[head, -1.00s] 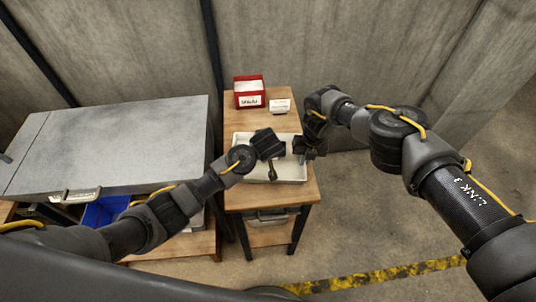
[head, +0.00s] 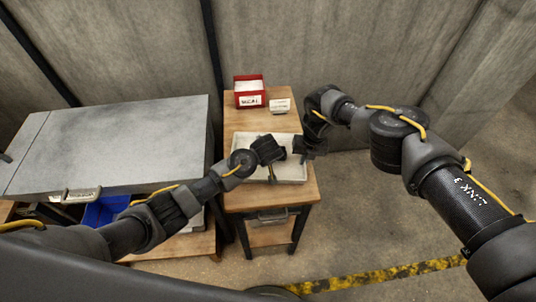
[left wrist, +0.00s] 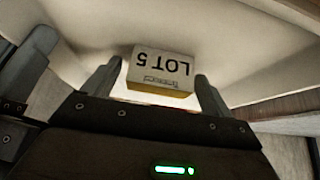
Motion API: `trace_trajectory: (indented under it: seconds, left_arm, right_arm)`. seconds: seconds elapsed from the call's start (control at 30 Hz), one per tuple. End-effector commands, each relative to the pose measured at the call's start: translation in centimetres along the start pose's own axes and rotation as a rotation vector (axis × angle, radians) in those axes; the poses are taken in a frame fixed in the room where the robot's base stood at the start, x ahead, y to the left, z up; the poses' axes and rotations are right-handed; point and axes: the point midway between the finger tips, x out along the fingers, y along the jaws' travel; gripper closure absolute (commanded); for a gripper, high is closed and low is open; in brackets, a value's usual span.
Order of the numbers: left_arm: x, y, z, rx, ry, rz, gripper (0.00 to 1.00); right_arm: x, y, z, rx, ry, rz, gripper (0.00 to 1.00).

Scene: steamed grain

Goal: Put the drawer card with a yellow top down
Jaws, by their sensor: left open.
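In the left wrist view a small pale card (left wrist: 160,66) marked "LOT 5", with a yellow edge, sits between the fingertips of my left gripper (left wrist: 158,88). The fingers are spread, with a gap on each side of the card. The pale tray (head: 292,172) is around it. In the head view my left gripper (head: 271,172) is low over this tray, and the card cannot be made out behind it. My right gripper (head: 305,152) is at the tray's right side; its jaws are too dark to read.
The tray stands on a small wooden table (head: 250,122). A red box (head: 249,84) with white contents and a small white labelled block (head: 280,105) stand behind it. A large grey-topped unit (head: 120,140) is at the left, with a blue bin (head: 105,210) below.

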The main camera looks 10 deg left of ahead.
Motion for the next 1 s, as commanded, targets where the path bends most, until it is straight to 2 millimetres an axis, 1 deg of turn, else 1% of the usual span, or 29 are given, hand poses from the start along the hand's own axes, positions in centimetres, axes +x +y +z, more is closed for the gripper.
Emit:
trace_trajectory:
  seconds: [0.07, 0.17, 0.27, 0.5, 0.6, 0.7, 0.83, 1.0]
  left_arm:
    - [-0.2, 0.0, -0.2, -0.001, 0.001, 0.001, 0.15]
    - [-1.1, 0.0, -0.2, -0.001, 0.001, 0.002, 0.15]
    - [-2.7, 0.1, -0.2, -0.001, 0.002, 0.003, 0.15]
    - [-8.0, 0.1, -0.2, -0.001, 0.003, 0.004, 0.15]
    - [-9.7, 0.1, -0.2, 0.000, 0.002, 0.003, 0.15]
    - [-11.0, 0.1, -0.2, 0.000, 0.002, 0.002, 0.15]
    - [-12.0, 0.0, -0.2, 0.000, 0.001, 0.000, 0.15]
    - [-12.3, 0.0, -0.1, 0.000, 0.000, 0.000, 0.15]
  right_arm:
    - [0.0, 0.0, 0.0, 0.000, 0.000, 0.000, 1.00]
    - [0.0, 0.0, 0.0, 0.000, 0.000, 0.000, 1.00]
    - [0.0, 0.0, 0.0, 0.000, 0.000, 0.000, 1.00]
    - [0.0, 0.0, 0.0, 0.000, 0.000, 0.000, 1.00]
    - [0.0, 0.0, 0.0, 0.000, 0.000, 0.000, 1.00]
    - [0.0, 0.0, 0.0, 0.000, 0.000, 0.000, 1.00]
    - [0.0, 0.0, 0.0, 0.000, 0.000, 0.000, 1.00]
    - [0.0, 0.0, 0.0, 0.000, 0.000, 0.000, 1.00]
